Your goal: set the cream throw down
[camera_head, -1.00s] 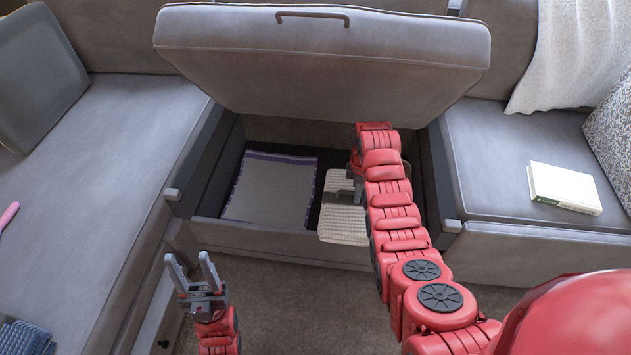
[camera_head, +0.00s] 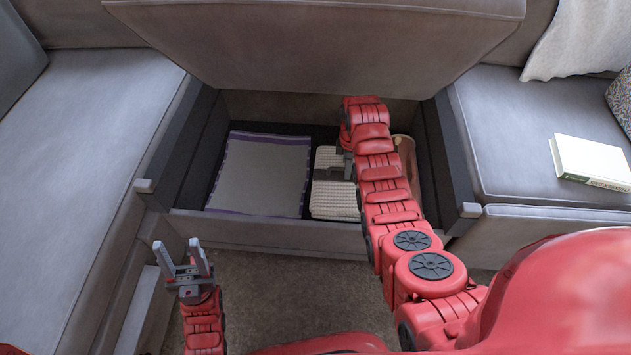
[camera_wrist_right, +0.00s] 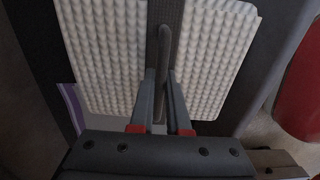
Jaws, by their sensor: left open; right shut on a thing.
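The cream throw (camera_head: 335,201) is a folded, waffle-textured bundle with a dark band across it. It is inside the open storage compartment under the raised sofa seat. My right gripper (camera_head: 341,172) reaches in over it. In the right wrist view the fingers (camera_wrist_right: 161,88) are shut on a slim grey handle on the band, with the throw (camera_wrist_right: 104,55) spread on both sides. I cannot tell whether the throw touches the compartment floor. My left gripper (camera_head: 179,250) is open and empty, in front of the compartment at the left.
A grey cloth with a purple border (camera_head: 262,172) lies to the left in the compartment. A round tan object (camera_head: 408,160) is partly hidden behind my right arm. The raised seat (camera_head: 320,45) stands above. A white book (camera_head: 592,162) lies on the right seat.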

